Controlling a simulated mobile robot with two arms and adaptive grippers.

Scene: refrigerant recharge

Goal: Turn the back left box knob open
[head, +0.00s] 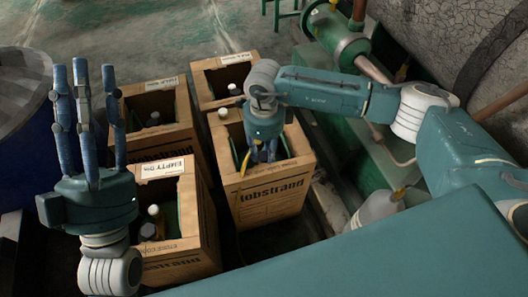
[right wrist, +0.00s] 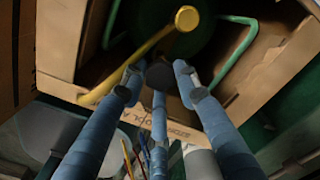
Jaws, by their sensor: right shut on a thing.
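The back left box (head: 187,118) is an open wooden crate with a white label. My right gripper (head: 262,158) reaches down into the front right box (head: 270,205), not the back left one. In the right wrist view its fingers close around a dark round knob (right wrist: 160,75), beside a yellow curved tube (right wrist: 150,47). My left gripper (head: 88,75) points up, fingers spread and empty, left of the boxes.
The front left box (head: 185,250), labelled EMPTY, holds capped bottles. The back right box (head: 208,90) holds a white-capped bottle (head: 234,89). A blue drum (head: 25,150) stands at the left. Green pipework (head: 335,32) stands at the right. Open floor lies behind the boxes.

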